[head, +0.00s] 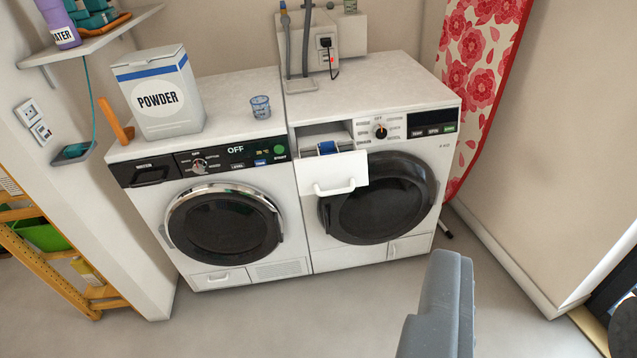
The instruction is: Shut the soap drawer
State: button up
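The soap drawer (334,173) belongs to the right-hand white machine (410,245). It is pulled out at the machine's upper left, with its white front and bar handle facing me. A blue piece (327,148) shows inside its open top. My gripper (446,290) is a grey shape at the lower right of the head view, apart from the drawer and nearer to me. Only part of it shows, so I cannot tell whether it is open or shut.
A second machine (220,225) stands at left, its display reading OFF. A floral ironing board (480,75) leans at right. The floor in front is clear.

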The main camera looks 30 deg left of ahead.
aim_at(326, 175)
jog(key=u, duration=0.55)
jog(key=i, duration=1)
jog(key=z, duration=0.05)
